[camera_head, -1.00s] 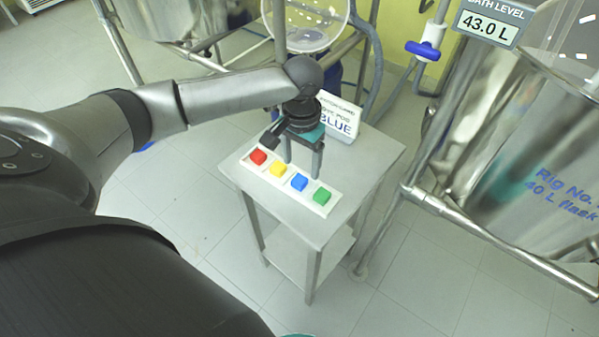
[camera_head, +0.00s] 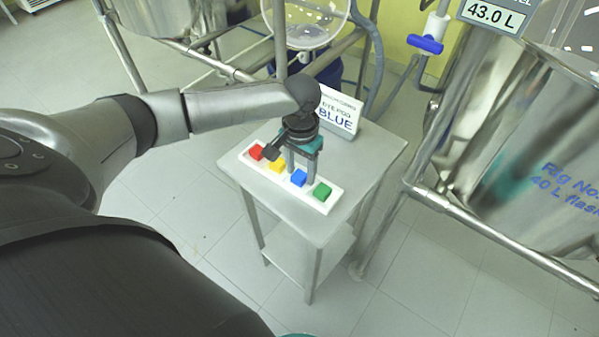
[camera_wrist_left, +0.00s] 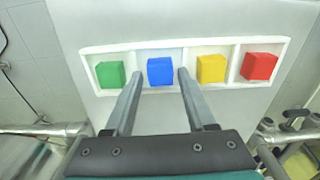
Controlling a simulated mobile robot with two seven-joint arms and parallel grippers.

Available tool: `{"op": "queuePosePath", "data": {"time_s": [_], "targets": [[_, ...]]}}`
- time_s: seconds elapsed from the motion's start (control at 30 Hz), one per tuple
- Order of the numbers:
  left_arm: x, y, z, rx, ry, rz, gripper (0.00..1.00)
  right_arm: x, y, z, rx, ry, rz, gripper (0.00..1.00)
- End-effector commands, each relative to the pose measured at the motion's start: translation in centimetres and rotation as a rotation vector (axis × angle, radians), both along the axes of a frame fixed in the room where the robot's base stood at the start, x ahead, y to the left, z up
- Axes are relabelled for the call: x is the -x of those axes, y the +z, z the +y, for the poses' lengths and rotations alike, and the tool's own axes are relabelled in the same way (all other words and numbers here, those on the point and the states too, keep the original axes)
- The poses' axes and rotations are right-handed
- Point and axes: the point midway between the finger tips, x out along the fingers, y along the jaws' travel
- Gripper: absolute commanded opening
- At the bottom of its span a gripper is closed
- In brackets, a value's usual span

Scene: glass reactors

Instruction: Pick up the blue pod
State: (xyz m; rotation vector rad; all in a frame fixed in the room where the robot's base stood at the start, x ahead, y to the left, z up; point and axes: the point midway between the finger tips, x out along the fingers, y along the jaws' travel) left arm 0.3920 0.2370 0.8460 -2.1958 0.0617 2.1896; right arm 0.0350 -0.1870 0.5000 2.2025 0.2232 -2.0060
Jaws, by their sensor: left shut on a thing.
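The blue pod (camera_head: 298,178) sits in its compartment of the white tray (camera_head: 329,205), between the yellow pod (camera_head: 277,167) and the green pod (camera_head: 321,192). My left gripper (camera_head: 301,172) is down at the tray. In the left wrist view the blue pod (camera_wrist_left: 160,71) lies between the tips of my left gripper's two fingers (camera_wrist_left: 160,78), which are shut on it. The pod appears still in the tray; any lift is too small to tell. My right gripper is not in view.
A red pod (camera_head: 256,152) sits at the tray's left end. The tray lies on a small metal table (camera_head: 348,193). A sign reading "BLUE" (camera_head: 338,112) stands at its back. A steel vessel (camera_head: 515,150) stands to the right, with pipe framing beside the table.

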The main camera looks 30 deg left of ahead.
Motion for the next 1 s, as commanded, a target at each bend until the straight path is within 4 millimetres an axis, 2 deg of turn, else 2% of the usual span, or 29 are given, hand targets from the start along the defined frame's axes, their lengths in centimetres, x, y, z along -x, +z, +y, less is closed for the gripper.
{"op": "queuePosePath", "data": {"time_s": [0.03, 0.37, 0.77, 0.87, 1.0], "targets": [[0.2, -0.2, 0.1, -0.003, 0.000, 0.005, 0.38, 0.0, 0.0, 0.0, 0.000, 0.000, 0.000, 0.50], [0.2, -0.2, 0.2, -0.004, 0.001, 0.006, 0.01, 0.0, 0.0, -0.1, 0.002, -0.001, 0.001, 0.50], [0.2, 0.2, 0.2, -0.005, 0.001, 0.006, 0.00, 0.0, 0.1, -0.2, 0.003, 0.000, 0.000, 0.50], [0.1, 1.5, 0.2, -0.004, 0.001, 0.004, 0.00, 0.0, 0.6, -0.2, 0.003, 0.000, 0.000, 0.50], [0.0, 4.8, 0.1, -0.002, 0.002, 0.000, 0.00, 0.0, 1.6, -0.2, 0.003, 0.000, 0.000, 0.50]]}}
